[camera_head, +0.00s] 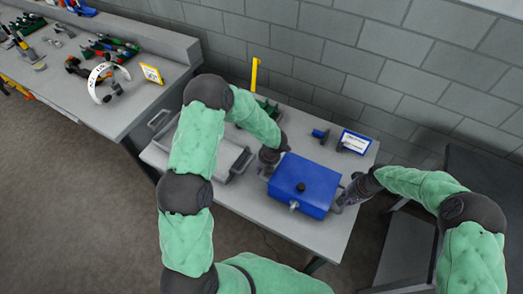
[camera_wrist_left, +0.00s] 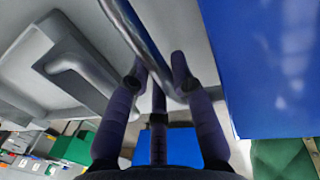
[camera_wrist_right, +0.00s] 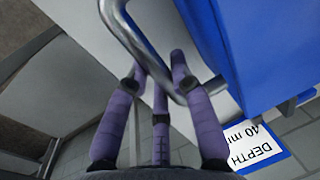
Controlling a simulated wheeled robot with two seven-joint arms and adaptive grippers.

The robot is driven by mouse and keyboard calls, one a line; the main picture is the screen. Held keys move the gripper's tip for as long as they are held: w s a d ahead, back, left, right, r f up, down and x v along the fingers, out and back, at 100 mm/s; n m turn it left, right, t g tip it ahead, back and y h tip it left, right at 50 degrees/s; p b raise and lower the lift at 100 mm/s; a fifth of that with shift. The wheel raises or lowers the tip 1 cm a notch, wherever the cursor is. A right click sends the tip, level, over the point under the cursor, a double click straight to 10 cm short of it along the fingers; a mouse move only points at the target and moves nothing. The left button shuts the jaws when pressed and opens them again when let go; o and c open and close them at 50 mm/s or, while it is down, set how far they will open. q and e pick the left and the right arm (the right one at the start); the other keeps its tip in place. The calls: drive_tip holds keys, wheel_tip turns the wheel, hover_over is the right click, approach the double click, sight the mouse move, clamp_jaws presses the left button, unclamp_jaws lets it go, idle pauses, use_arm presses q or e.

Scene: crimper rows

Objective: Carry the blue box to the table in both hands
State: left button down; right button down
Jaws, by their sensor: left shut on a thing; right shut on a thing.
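The blue box (camera_head: 303,184), with a black knob on its lid and a metal latch in front, is over the grey table (camera_head: 240,196). I cannot tell whether it touches the tabletop. My left gripper (camera_head: 268,160) is at the box's left side, shut on a metal bar handle; the handle (camera_wrist_left: 135,30) and the blue wall (camera_wrist_left: 268,60) show in the left wrist view. My right gripper (camera_head: 347,196) is at the right side, shut on the other bar handle (camera_wrist_right: 128,35), beside the blue wall (camera_wrist_right: 255,45).
A grey tray (camera_head: 225,157) with handles lies left of the box. A blue-framed sign (camera_head: 355,142) and a small blue tool (camera_head: 321,134) are behind it. A workbench (camera_head: 130,100) with tools stands left, a dark cabinet (camera_head: 480,175) right, and a block wall behind.

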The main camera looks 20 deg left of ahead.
use_arm(q)
drive_tip(key=shift+f, duration=0.15)
use_arm(e)
drive_tip(key=shift+w+f, duration=0.1)
use_arm(q)
drive_tip(key=c, duration=1.1)
unclamp_jaws()
use_arm(e)
drive_tip(key=c, duration=1.1)
unclamp_jaws()
use_arm(q)
drive_tip(key=r, duration=0.4)
drive_tip(key=d+r, duration=0.1)
drive_tip(key=r, duration=0.3)
drive_tip(key=d+r, duration=0.1)
drive_tip(key=r, duration=0.2)
drive_tip(key=shift+s+d+r, duration=0.15)
drive_tip(key=shift+r, duration=0.25)
use_arm(e)
drive_tip(key=r, duration=0.4)
drive_tip(key=d+r, duration=0.1)
drive_tip(key=r, duration=0.2)
drive_tip(key=d+r, duration=0.1)
drive_tip(key=r, duration=0.3)
drive_tip(key=shift+s+d+r, duration=0.15)
drive_tip(key=shift+s+r, duration=0.15)
drive_tip(key=shift+r, duration=0.05)
